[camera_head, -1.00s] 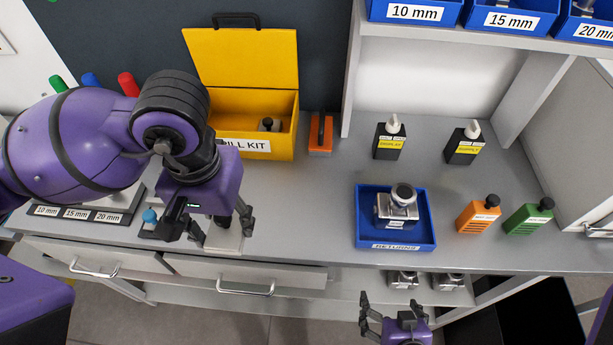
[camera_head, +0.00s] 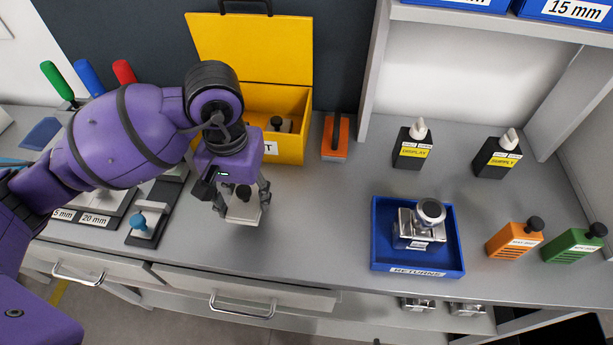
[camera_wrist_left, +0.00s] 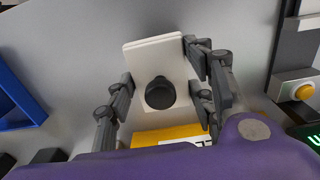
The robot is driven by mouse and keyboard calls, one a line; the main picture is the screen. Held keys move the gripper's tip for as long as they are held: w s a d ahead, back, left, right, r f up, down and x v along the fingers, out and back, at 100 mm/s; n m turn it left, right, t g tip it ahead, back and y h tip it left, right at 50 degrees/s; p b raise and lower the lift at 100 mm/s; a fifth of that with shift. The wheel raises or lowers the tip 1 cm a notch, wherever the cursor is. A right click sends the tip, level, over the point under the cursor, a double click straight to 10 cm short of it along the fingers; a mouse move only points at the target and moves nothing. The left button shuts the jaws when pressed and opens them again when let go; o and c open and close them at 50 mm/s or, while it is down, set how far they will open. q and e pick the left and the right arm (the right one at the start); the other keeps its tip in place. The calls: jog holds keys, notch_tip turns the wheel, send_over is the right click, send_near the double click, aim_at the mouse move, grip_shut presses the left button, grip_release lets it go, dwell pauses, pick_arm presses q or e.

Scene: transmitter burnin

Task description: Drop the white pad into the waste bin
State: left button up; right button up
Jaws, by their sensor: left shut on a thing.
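The white pad (camera_head: 243,211) is a flat, pale rectangle with a black knob on top. My left gripper (camera_head: 244,203) has its fingers on either side of it, over the left part of the bench. In the left wrist view the pad (camera_wrist_left: 152,52) sits between the fingers of the gripper (camera_wrist_left: 162,82). I cannot tell whether it is clear of the bench. A dark shape (camera_head: 565,334) at the lower right edge may be the waste bin; only a sliver shows. My right gripper is not in view.
The open yellow spill kit (camera_head: 290,143) stands behind the left gripper, with an orange block (camera_head: 336,140) beside it. A blue returns tray (camera_head: 415,268) holds a metal device. The bench middle is clear.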

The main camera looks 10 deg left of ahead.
aim_at(248, 206)
pick_arm(q)
jog(key=shift+w+f, duration=0.15)
jog(key=shift+f, duration=1.95)
jog(key=o, duration=1)
jog(key=shift+r, duration=0.1)
jog(key=shift+r, duration=0.15)
